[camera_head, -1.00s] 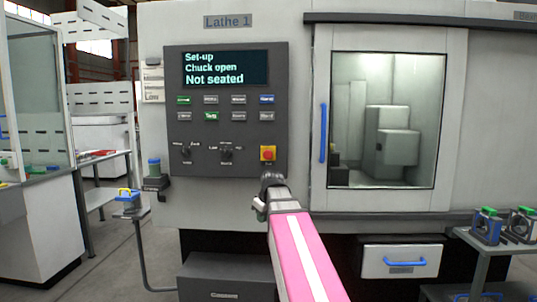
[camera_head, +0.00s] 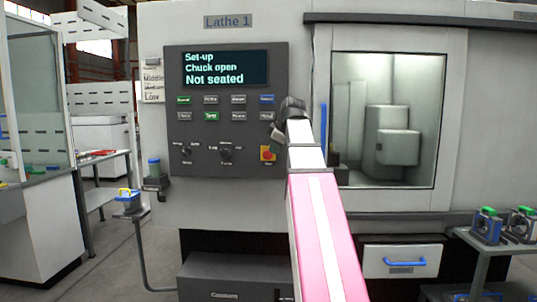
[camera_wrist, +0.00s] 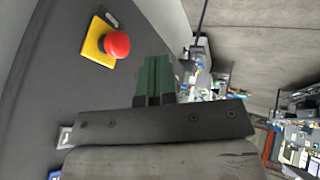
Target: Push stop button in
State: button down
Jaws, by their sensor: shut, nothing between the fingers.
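The stop button is a red mushroom button (camera_wrist: 117,44) on a yellow square plate (camera_wrist: 96,42), in the upper left of the wrist view. In the head view the stop button (camera_head: 267,153) sits at the lower right of the dark control panel (camera_head: 215,160), partly covered by my arm. My gripper (camera_wrist: 154,62) is shut and empty, its green fingers side by side. In the wrist view its tips are to the right of the button and apart from it. In the head view the fingers are hidden behind my wrist.
The panel screen (camera_head: 225,69) reads "Set-up, Chuck open, Not seated". The lathe door with its blue handle (camera_head: 323,128) is right of the panel. Rows of small buttons and two knobs share the panel. A side table (camera_head: 500,240) with blue and green parts stands at the right.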

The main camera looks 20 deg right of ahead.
aim_at(268, 153)
jog(key=shift+n, duration=0.5)
jog(key=r, duration=0.1)
jog(key=s+r, duration=0.1)
jog(key=r, duration=0.2)
jog(key=shift+s+d+r, duration=0.15)
jog(key=shift+d+r, duration=0.1)
jog(key=shift+r, duration=0.1)
jog(key=x, duration=0.3)
jog(key=w+x, duration=0.1)
jog(key=x, duration=0.3)
jog(key=w+d+r+x, duration=0.1)
jog(key=x, duration=0.3)
jog(key=shift+w, duration=0.15)
jog(key=shift+w+d, duration=0.25)
jog(key=shift+w, duration=0.35)
